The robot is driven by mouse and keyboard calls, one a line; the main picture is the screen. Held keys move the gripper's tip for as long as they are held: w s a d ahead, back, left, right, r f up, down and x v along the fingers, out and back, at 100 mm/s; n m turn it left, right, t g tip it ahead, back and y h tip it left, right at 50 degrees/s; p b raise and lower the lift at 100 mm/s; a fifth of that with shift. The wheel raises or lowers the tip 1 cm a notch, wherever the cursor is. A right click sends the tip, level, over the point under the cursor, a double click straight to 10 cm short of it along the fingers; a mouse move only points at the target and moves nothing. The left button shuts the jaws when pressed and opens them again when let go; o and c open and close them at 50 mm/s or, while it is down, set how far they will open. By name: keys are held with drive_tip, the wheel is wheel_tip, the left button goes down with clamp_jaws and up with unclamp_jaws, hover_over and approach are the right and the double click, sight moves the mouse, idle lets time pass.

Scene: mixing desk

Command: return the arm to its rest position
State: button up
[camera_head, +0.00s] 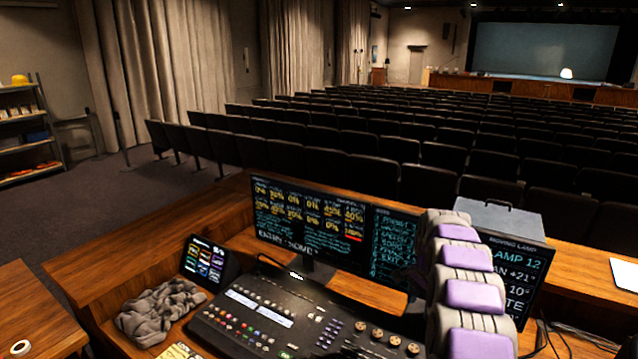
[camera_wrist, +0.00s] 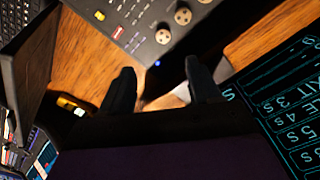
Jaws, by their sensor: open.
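My arm, with grey links and purple pads, rises from the lower right of the head view, in front of the monitors and part of the mixing desk (camera_head: 262,315). In the wrist view my gripper (camera_wrist: 161,82) shows as two dark fingers spread apart with nothing between them. Wood desktop and a pale item (camera_wrist: 182,92) lie beyond the fingertips. The desk's dials and keys show at the top of that view. In the head view the gripper is mostly hidden behind my arm and I cannot make out its fingers.
A small tablet (camera_head: 204,262) and a crumpled grey cloth (camera_head: 160,308) lie left of the console. A grey case (camera_head: 505,217) is behind the right monitor. Seat rows fill the hall.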

drive_tip(key=s+a+r+n, duration=0.2)
drive_tip(key=s+a+r, duration=0.2)
drive_tip(key=s, duration=0.3)
drive_tip(key=s+a+r+n+b, duration=0.1)
drive_tip(key=s+a+r+n, duration=0.3)
drive_tip(key=s, duration=0.3)
drive_tip(key=s+a+r+n, duration=0.1)
drive_tip(key=s+a+r, duration=0.2)
drive_tip(key=s+a, duration=0.25)
drive_tip(key=s+a+f+n, duration=0.1)
drive_tip(key=s+a+n, duration=0.1)
drive_tip(key=s, duration=1.2)
drive_tip(key=s+a+f+n+g+b, duration=0.1)
drive_tip(key=s+n, duration=0.3)
drive_tip(key=s, duration=1.1)
drive_tip(key=shift+s+a+f+n+g, duration=0.3)
drive_tip(key=shift+a+f+n, duration=0.1)
drive_tip(key=shift+a, duration=0.4)
